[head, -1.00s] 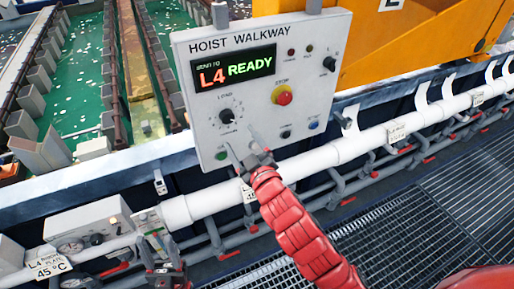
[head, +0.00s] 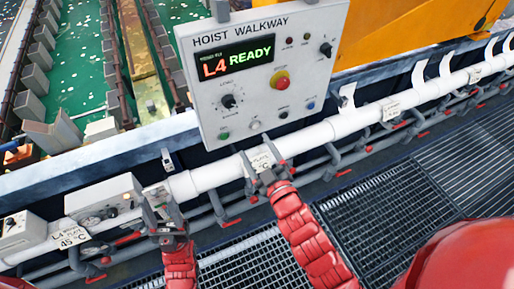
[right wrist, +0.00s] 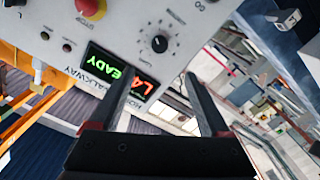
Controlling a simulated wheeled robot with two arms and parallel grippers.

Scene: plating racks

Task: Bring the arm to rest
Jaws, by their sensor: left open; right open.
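My right gripper (head: 264,166) is open and empty, just below the hoist walkway panel and in front of the white pipe. In the right wrist view its two fingers (right wrist: 160,82) stand apart with nothing held between them; the panel shows beyond, turned in the picture. My left gripper (head: 168,222) is open at the lower left, in front of the pipes, its red arm coming up from the bottom edge. The grey-white panel (head: 210,75) reads "HOIST WALKWAY" and its display (head: 237,60) "L4 READY". A dial (head: 229,101) and a red stop button (head: 281,83) sit below it.
The white pipe (head: 210,175) runs along the dark tank wall, with grey pipes and red handles under it. A gauge box (head: 105,200) stands at left. Green tanks (head: 70,60) lie behind. Grating (head: 410,195) covers the floor at right.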

